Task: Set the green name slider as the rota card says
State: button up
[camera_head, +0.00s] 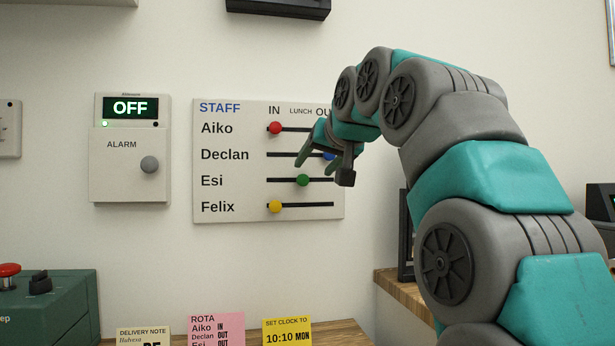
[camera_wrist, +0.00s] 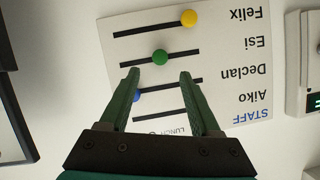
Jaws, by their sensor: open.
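The staff board (camera_head: 230,188) hangs on the wall with a slot per name under IN, LUNCH and OUT. The green slider (camera_head: 303,180) is in the Esi row, near mid-slot, under LUNCH. My gripper (camera_head: 313,168) is open and empty in front of the board. In the wrist view, upside down, the green slider (camera_wrist: 160,57) shows just beyond and between my fingertips (camera_wrist: 159,72); contact cannot be told. The pink rota card (camera_head: 232,322) reads Aiko IN, Declan OUT, Esi OUT; the Esi line is partly cut by the frame edge, and anything lower is out of view.
Red (camera_head: 275,128) and yellow (camera_head: 275,206) sliders sit at IN. The blue slider (camera_wrist: 136,97) is toward OUT, partly hidden by a finger. An alarm box (camera_head: 130,175) reading OFF hangs left. A yellow card (camera_head: 287,330) and a delivery note (camera_head: 142,336) stand below.

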aim_at(304, 179)
jog(key=x, duration=0.7)
jog(key=shift+p, duration=0.35)
grip_shut()
dwell(1.0)
